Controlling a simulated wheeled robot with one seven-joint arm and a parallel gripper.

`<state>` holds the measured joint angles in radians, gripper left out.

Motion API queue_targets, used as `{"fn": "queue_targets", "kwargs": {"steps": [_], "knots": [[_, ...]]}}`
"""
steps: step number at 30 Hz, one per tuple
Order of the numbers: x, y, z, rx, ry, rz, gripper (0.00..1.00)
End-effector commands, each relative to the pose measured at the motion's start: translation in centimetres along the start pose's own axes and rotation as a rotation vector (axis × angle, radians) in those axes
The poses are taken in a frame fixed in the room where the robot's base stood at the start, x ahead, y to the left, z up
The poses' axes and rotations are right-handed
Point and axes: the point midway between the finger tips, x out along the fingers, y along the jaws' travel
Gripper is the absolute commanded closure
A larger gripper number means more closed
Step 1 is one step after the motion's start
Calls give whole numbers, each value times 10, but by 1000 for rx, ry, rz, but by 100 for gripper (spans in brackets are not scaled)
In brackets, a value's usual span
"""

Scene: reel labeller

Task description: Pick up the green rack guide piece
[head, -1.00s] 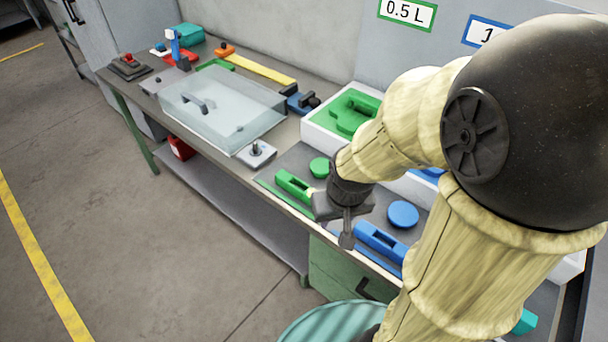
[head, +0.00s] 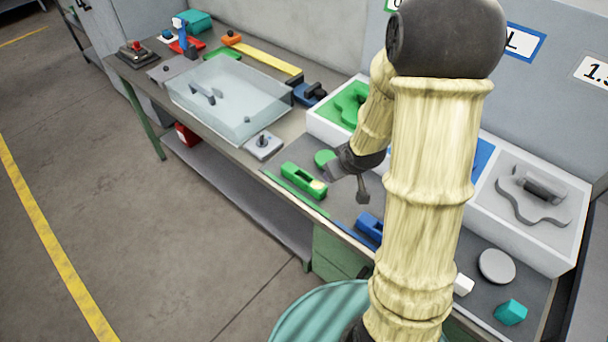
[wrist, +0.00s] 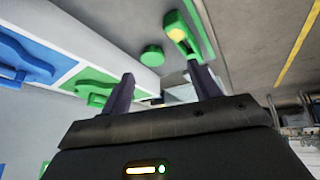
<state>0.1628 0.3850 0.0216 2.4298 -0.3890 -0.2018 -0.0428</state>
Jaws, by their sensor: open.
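The green slotted block (head: 303,181), with a pale insert at one end, lies on the dark bench mat. It also shows at the top of the wrist view (wrist: 181,32). A thin green strip (head: 295,195) runs along its front side, and a green disc (head: 325,158) lies behind it. I cannot tell for sure which green part is the rack guide piece; the slotted block looks likeliest. My gripper (head: 350,184) is right of the block, apart from it and above the mat. In the wrist view my gripper (wrist: 163,88) has its fingers spread, with nothing held between them.
A white tray (head: 317,126) with a green shaped part stands behind, and a grey part sits in its right section. A clear-lidded box (head: 228,100) and a small plate with a knob (head: 263,145) lie left. A blue block (head: 369,227) lies right of the strip.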

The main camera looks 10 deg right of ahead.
Motion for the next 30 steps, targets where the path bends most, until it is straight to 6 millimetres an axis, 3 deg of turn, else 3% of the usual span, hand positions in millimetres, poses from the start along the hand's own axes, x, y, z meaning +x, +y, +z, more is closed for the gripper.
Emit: {"fn": "queue_targets", "kwargs": {"steps": [5, 12, 19, 30], "knots": [[32, 12, -25, -107, 148, -78, 38], [62, 4, -37, -190, 389, -247, 38], [68, -10, -36, -195, 564, -375, 38], [70, -12, -35, -196, 587, -390, 38]]}}
